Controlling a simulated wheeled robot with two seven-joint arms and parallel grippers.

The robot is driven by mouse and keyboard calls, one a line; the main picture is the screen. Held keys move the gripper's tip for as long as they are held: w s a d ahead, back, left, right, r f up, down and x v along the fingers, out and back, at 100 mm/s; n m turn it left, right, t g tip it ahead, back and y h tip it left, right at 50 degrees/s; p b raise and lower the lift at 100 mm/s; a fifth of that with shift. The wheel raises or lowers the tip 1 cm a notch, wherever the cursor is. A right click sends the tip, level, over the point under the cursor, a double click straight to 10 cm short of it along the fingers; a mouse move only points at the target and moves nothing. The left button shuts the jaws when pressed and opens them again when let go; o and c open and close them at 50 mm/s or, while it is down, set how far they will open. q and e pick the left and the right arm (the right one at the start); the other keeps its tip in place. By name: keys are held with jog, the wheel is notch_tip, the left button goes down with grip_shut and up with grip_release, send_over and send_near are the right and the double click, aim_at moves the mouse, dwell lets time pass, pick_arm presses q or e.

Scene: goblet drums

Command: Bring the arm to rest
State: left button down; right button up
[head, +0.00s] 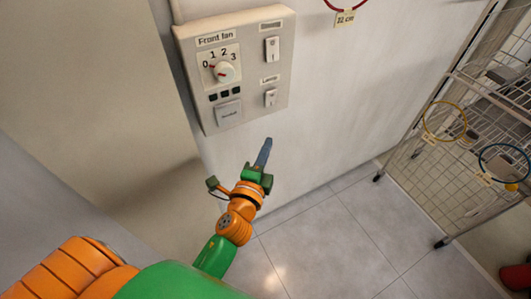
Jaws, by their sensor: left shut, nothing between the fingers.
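My left arm comes in from the bottom left in the head view, orange and green. Its gripper (264,152) is shut and empty, with the dark fingers pointing up just below the control panel. The beige control panel (240,62) is on the white wall, labelled "Front fan". It has a round knob (223,71) with a scale from 0 to 3, two rocker switches on the right, small dark buttons and a square button (228,114). I cannot tell whether the fingertips touch the wall. My right gripper is out of the frame.
A wire rack (460,122) on feet stands at the right, with a yellow ring (445,122) and a blue ring (503,163) hanging on it. A red ring with a tag (345,18) hangs on the wall. The tiled floor (335,245) between is clear.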

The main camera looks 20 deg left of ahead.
pick_arm(q)
jog(key=shift+s+d, duration=0.15)
jog(key=shift+s, duration=0.45)
jog(key=s+d+f+n+g+h, duration=0.15)
jog(key=s+f+g, duration=0.25)
jog(key=f, duration=0.8)
jog(key=s+d+f+n+g+h, duration=0.1)
jog(key=s+f+n+g, duration=0.25)
jog(key=f, duration=0.85)
jog(key=s+a+f+n+g, duration=0.1)
jog(key=s+f+n+g, duration=0.2)
jog(key=s, duration=0.6)
jog(key=s+a+f+n+g, duration=0.2)
jog(key=s+f+n+g, duration=0.1)
jog(key=s+f, duration=0.5)
jog(key=s+a+f+n+g, duration=0.1)
jog(key=s+f, duration=0.4)
jog(key=s, duration=0.5)
jog(key=shift+s+a+f+n+g, duration=0.15)
jog(key=shift+f+n+g, duration=0.15)
jog(key=shift+n+g, duration=0.65)
